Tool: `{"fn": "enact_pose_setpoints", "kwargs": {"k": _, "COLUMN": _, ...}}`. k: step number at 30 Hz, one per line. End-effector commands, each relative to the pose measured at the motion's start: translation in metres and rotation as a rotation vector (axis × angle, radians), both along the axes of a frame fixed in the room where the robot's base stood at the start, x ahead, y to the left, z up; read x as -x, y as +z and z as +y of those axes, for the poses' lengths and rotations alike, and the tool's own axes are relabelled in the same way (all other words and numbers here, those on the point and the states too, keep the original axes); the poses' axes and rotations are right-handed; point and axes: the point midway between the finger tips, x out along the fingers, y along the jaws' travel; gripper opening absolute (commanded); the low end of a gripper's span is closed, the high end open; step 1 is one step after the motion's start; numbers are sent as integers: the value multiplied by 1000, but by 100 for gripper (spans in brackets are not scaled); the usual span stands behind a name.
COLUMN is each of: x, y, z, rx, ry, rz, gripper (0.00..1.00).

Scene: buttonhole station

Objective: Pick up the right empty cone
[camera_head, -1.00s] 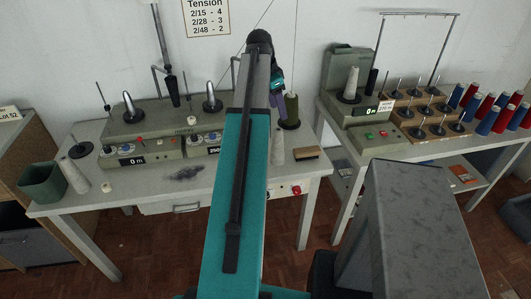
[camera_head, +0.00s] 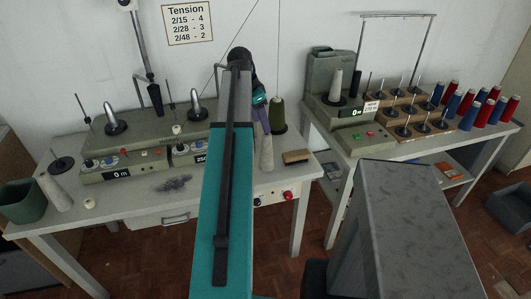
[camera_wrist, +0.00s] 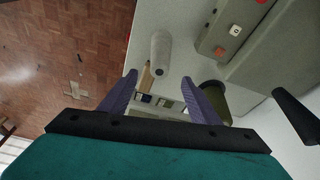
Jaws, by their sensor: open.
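The right empty cone (camera_head: 266,153) is pale grey and stands upright near the right end of the left table. It also shows in the wrist view (camera_wrist: 160,54), just beyond the fingertips and between their lines. My gripper (camera_head: 262,128) is above the cone in the head view, partly hidden behind my arm. In the wrist view my gripper (camera_wrist: 159,80) has its two purple fingers spread, with nothing held between them. Another pale empty cone (camera_head: 54,192) stands at the left end of the table.
A dark green cone (camera_head: 277,116) stands close behind the right empty cone. A wooden-backed brush or block (camera_head: 296,156) lies to its right. The winding machine (camera_head: 145,150) stands to the left. A second table at right holds red and blue cones (camera_head: 485,106).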

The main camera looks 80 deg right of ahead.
Motion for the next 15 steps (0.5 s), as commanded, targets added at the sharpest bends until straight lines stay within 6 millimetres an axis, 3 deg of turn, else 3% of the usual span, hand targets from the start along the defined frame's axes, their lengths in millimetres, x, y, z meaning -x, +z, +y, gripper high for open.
{"fn": "enact_pose_setpoints", "kwargs": {"k": 15, "x": 12, "y": -54, "z": -8, "rx": -2, "ry": 1, "rz": 0, "gripper": 56}}
